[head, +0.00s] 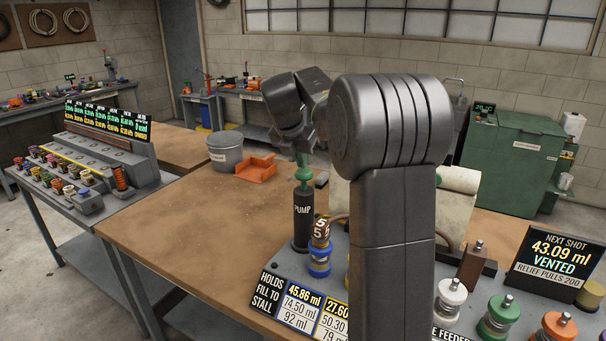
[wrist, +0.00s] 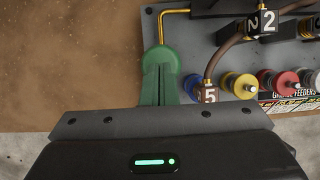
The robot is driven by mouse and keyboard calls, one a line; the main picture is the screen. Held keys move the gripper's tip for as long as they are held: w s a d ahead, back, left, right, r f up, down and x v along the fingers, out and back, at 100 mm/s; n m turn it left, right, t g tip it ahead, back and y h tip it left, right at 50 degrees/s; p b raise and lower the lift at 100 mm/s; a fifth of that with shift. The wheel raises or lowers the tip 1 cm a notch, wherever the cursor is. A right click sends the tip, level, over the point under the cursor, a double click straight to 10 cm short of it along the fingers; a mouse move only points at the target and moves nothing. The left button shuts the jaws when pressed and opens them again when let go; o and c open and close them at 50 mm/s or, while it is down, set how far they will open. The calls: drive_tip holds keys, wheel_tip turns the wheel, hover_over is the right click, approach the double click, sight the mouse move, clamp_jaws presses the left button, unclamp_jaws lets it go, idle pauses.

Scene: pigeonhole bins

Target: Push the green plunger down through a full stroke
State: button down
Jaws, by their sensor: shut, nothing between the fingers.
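The green plunger (head: 303,184) stands up from the top of the black pump (head: 303,218) marked PUMP on the bench in the head view. My gripper (head: 301,163) points down just over the plunger's top, with its fingers shut and nothing between them. I cannot tell whether the fingertips touch it. In the wrist view the plunger's round green head (wrist: 161,54) shows just beyond my shut fingers (wrist: 162,72), which cover part of it. The pump body is hidden below the head in that view.
A hose end tagged 5 (head: 321,229) sits on a blue feeder (head: 319,260) right of the pump. Other coloured feeders stand further right, partly behind my arm. A display (head: 554,262) reads 43.09 ml, VENTED. An orange tray (head: 256,168) and grey bucket (head: 224,153) stand behind.

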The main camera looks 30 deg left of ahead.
sight(302, 172)
drive_tip(key=shift+w+f, duration=0.2)
drive_tip(key=shift+f, duration=0.25)
drive_tip(key=shift+f, duration=0.1)
drive_tip(key=shift+f, duration=1.2)
wheel_tip(302, 172, up, 6)
drive_tip(key=p, duration=0.6)
drive_tip(key=b+v, duration=0.1)
drive_tip(key=v, duration=1.2)
drive_tip(key=shift+s+r, duration=0.15)
drive_tip(key=shift+r, duration=0.05)
idle(1.5)
